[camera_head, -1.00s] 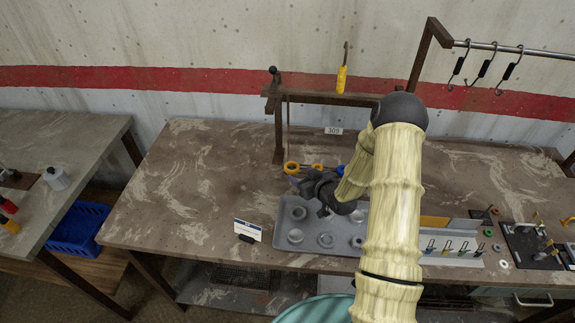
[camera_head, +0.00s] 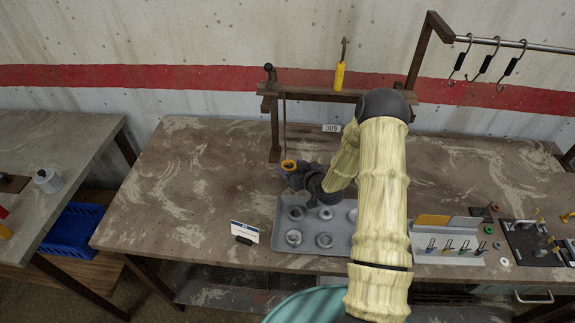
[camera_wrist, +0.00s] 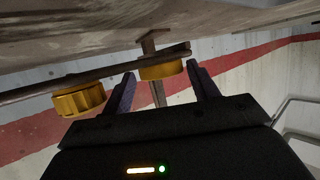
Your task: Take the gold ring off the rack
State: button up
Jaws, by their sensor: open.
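A gold ring (camera_wrist: 161,69) sits at the end of a dark rail (camera_wrist: 120,71) in the wrist view. A second gold-yellow ring (camera_wrist: 79,100) is further left along the same rail. My gripper (camera_wrist: 161,77) is open, with one finger on each side of the ring at the rail's end. Gaps show between the fingers and this ring; I cannot tell whether they touch it. In the head view my gripper (camera_head: 292,174) is above the back left of the grey tray, and only one yellow ring (camera_head: 288,165) shows there. My gripper and arm hide the other ring and most of the rail.
The grey tray (camera_head: 276,241) holds several round metal parts. A small sign (camera_head: 245,231) stands left of it. A dark frame (camera_head: 277,135) with a yellow-handled tool (camera_head: 340,76) rises behind. Hooks hang at the upper right. The table's left side is clear.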

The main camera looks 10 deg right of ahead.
jog(key=shift+s, duration=0.2)
jog(key=shift+w, duration=0.15)
jog(key=c, duration=0.6)
jog(key=shift+a, duration=0.1)
jog(key=shift+c, duration=0.7)
jog(key=shift+r, duration=0.1)
jog(key=shift+r, duration=0.35)
notch_tip(320, 180, up, 9)
jog(key=shift+r+b, duration=0.1)
jog(key=shift+b, duration=0.95)
